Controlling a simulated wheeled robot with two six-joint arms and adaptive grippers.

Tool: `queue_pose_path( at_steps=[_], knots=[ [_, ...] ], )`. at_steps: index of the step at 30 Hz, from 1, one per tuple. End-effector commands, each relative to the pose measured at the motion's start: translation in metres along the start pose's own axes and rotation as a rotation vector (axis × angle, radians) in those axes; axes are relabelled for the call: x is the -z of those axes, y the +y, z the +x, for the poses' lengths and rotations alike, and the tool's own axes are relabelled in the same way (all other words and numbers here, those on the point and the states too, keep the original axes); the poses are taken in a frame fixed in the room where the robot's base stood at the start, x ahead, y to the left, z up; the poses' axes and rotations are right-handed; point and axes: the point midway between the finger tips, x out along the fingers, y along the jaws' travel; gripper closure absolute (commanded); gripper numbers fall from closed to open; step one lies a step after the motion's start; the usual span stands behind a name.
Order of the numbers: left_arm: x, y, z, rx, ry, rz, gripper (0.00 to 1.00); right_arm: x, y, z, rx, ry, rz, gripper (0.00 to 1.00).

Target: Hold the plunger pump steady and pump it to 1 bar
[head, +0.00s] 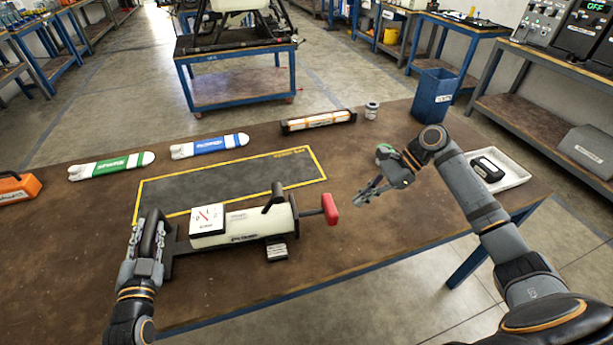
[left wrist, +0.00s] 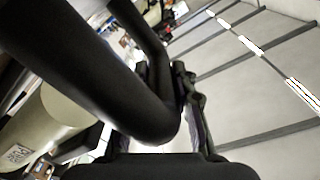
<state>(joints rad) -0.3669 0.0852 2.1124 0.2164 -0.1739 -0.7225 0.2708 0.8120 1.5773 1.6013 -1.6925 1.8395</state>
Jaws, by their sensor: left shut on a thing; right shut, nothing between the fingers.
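The plunger pump (head: 240,224) is a cream cylinder lying on the brown table, with a white square gauge (head: 208,219) on its left part. The gauge reading is too small to tell. A red plunger handle (head: 330,209) sticks out at its right end on a short rod. My left gripper (head: 152,228) is shut on the black grip at the pump's left end; the dark grip bar (left wrist: 110,75) also fills much of the left wrist view. My right gripper (head: 365,193) is shut and empty, above the table, a little to the right of the red handle and apart from it.
A yellow-bordered dark mat (head: 230,183) lies behind the pump. Beyond it are a green-and-white piece (head: 112,166), a blue-and-white piece (head: 209,146) and a black holder (head: 318,121). A white tray (head: 512,171) and blue bin (head: 434,96) stand at the right.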

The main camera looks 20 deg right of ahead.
Motion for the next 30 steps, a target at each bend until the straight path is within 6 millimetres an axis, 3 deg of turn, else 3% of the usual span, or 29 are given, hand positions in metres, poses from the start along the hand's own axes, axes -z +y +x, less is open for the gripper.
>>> queue_pose_path(
  at_steps=[1,9,23,30],
  knots=[
    [-0.003,0.002,0.000,-0.005,-0.007,0.001,1.00,-0.001,0.000,0.011,-0.001,-0.005,-0.001,1.00],
    [-0.003,0.002,0.000,-0.005,-0.007,0.001,1.00,-0.026,0.000,0.033,0.000,-0.001,-0.002,1.00],
    [-0.003,0.002,0.000,-0.005,-0.007,0.001,1.00,-0.031,0.000,0.038,0.000,-0.001,-0.002,1.00],
    [-0.003,0.002,0.000,-0.005,-0.007,0.001,1.00,-0.065,0.000,0.071,-0.001,-0.007,-0.004,1.00]
  ],
)
